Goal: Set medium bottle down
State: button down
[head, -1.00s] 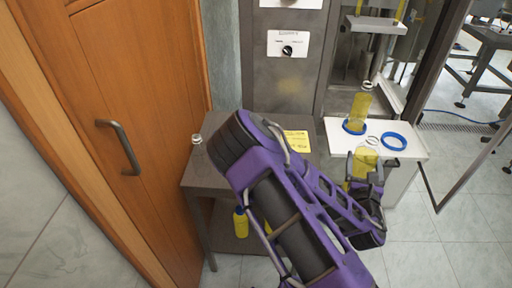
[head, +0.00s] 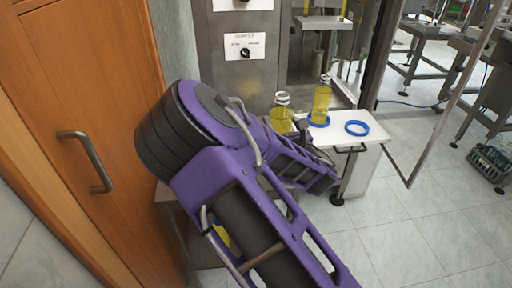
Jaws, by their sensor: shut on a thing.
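A clear bottle with yellow liquid (head: 281,121), seemingly the medium bottle, is held at the far end of my purple arm. My gripper (head: 297,128) is shut on it, though the fingers are small and mostly hidden by the arm. The held bottle is roughly upright, left of the white table (head: 342,142). I cannot tell its height above any surface. A second, slimmer yellow bottle (head: 321,101) stands at the blue ring (head: 319,121) on the white table. Another blue ring (head: 357,128) to its right is empty.
A grey machine panel with a knob (head: 245,48) stands behind the arm. A wooden door (head: 80,110) is close on the left. My arm hides most of the low grey table (head: 172,205); a yellow object (head: 221,236) shows below.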

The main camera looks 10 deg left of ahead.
jog(key=shift+f+b, duration=0.65)
jog(key=shift+f, duration=3.05)
grip_release()
jog(key=shift+f, duration=0.1)
jog(key=shift+s+d, duration=0.15)
jog(key=shift+s, duration=0.05)
jog(key=v, duration=1.1)
jog(key=shift+s, duration=0.3)
jog(key=shift+d+r, duration=0.1)
jog(key=shift+r, duration=0.15)
